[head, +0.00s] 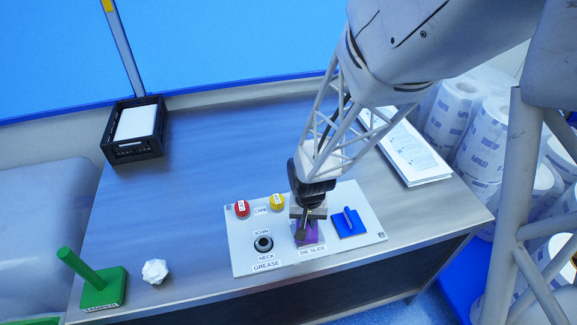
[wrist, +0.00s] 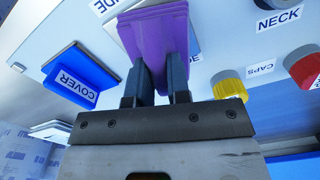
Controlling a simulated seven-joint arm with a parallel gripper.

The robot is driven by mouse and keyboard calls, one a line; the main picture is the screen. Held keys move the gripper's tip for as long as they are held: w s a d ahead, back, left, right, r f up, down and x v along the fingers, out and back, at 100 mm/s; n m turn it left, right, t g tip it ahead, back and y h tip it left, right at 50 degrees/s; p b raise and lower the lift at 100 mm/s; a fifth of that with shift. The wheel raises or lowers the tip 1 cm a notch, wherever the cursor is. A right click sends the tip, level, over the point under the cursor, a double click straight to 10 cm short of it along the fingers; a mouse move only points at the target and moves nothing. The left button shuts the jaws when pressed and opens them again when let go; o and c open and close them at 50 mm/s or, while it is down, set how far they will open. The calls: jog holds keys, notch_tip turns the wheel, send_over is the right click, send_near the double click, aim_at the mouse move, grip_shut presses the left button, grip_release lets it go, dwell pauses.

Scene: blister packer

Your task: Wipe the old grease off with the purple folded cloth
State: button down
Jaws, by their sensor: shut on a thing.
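My gripper (head: 304,228) is over the part of the panel labelled DIE SLIDE. It is shut on the purple folded cloth (head: 307,236), which shows just below the fingers. In the wrist view the purple cloth (wrist: 156,36) stands between the two dark fingers (wrist: 156,80). A pale block on the panel lies behind the cloth, mostly hidden. No grease can be made out, and I cannot tell whether the cloth touches the surface. The white panel (head: 242,224) also carries a dark round neck fitting (head: 263,244) beside the labels NECK and GREASE.
A blue cover (head: 349,222) with a handle sits just right of my gripper. A green tamper (head: 101,287) and a white knob (head: 154,271) are at left. A black crate (head: 133,130) is at back left.

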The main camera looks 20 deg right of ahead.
aim_at(312, 239)
jog(key=shift+w+r, duration=0.2)
jog(key=shift+w, duration=0.45)
jog(key=shift+w+f, duration=0.15)
jog(key=shift+w, duration=0.45)
jog(key=shift+s+f, duration=0.15)
jog(key=shift+s, duration=0.6)
jog(key=shift+s+r, duration=0.2)
jog(key=shift+s, duration=0.35)
jog(key=shift+s+f, duration=0.15)
jog(key=shift+s, duration=2.15)
notch_tip(312, 239, up, 8)
jog(key=shift+r, duration=0.2)
jog(key=shift+f, duration=0.1)
jog(key=shift+f, duration=0.15)
